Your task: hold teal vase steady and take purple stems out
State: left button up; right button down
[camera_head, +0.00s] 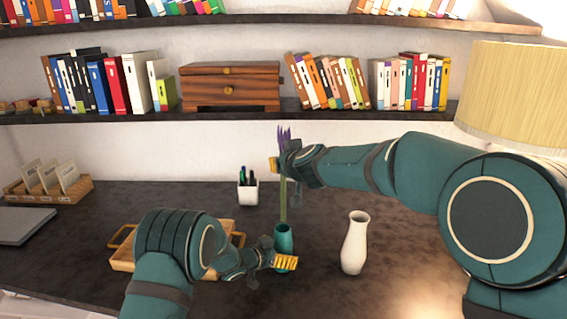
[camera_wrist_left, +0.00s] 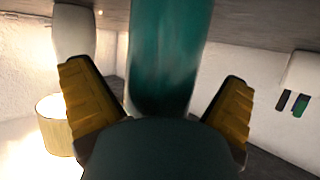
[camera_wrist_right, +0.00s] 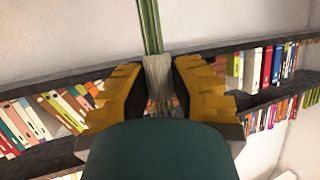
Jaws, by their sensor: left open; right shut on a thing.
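The teal vase (camera_head: 283,238) stands upright on the dark desk; it also fills the middle of the left wrist view (camera_wrist_left: 165,60). My left gripper (camera_head: 282,262) is open, with one finger on each side of the vase's body. The purple stems (camera_head: 283,200) stand upright above the vase, purple tops at the shelf edge. My right gripper (camera_head: 280,163) is shut on them just below the tops. In the right wrist view the fingers close on a pale wrap around the green stems (camera_wrist_right: 150,28). I cannot tell whether the stems' lower ends are inside the vase's mouth.
A white vase (camera_head: 355,243) stands right of the teal one. A wooden tray (camera_head: 122,262) lies partly behind my left arm. A pen cup (camera_head: 248,193) stands behind. A shelf (camera_head: 230,113) with books and a wooden box overhangs the back. A lamp (camera_head: 515,95) is at right.

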pick_arm(q)
jog(key=v, duration=1.1)
jog(key=shift+a, duration=0.2)
jog(key=shift+s, duration=0.1)
